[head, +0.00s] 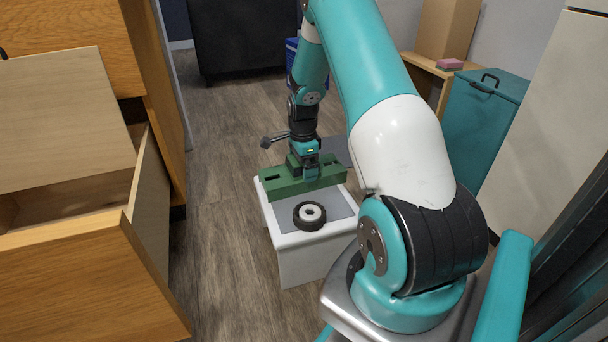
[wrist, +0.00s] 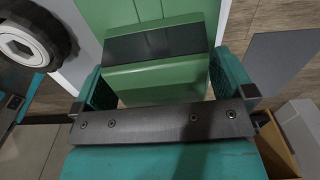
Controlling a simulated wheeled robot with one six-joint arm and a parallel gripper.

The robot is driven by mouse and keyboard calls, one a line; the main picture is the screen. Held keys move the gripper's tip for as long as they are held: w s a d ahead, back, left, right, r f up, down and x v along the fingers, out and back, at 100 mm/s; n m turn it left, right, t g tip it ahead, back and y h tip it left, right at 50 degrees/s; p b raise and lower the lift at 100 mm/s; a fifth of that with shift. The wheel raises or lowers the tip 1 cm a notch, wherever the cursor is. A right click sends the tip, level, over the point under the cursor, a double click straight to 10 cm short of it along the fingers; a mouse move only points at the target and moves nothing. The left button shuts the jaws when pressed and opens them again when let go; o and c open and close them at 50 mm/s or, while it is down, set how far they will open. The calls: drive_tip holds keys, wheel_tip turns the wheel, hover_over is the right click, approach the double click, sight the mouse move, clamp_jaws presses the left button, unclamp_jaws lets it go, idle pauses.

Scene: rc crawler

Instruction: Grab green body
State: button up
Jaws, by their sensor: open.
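The green body (head: 283,188) is a long green block with a raised part. It lies on a small white stand (head: 310,262) with a grey top. My gripper (head: 311,172) points down over its middle in the head view. In the wrist view, the green body (wrist: 158,80) has its raised block with a dark top panel between the two teal fingers of my gripper (wrist: 165,82). One finger is on each side of the block, and the jaws are open. I cannot tell whether either finger touches it.
A black wheel with a white hub (head: 310,214) lies on the stand in front of the green body, and at the upper left in the wrist view (wrist: 25,42). An open wooden drawer (head: 150,200) is at the left. A teal bin (head: 482,125) stands at the right.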

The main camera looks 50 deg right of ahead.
drive_tip(key=shift+r, duration=0.1)
drive_tip(key=c, duration=0.9)
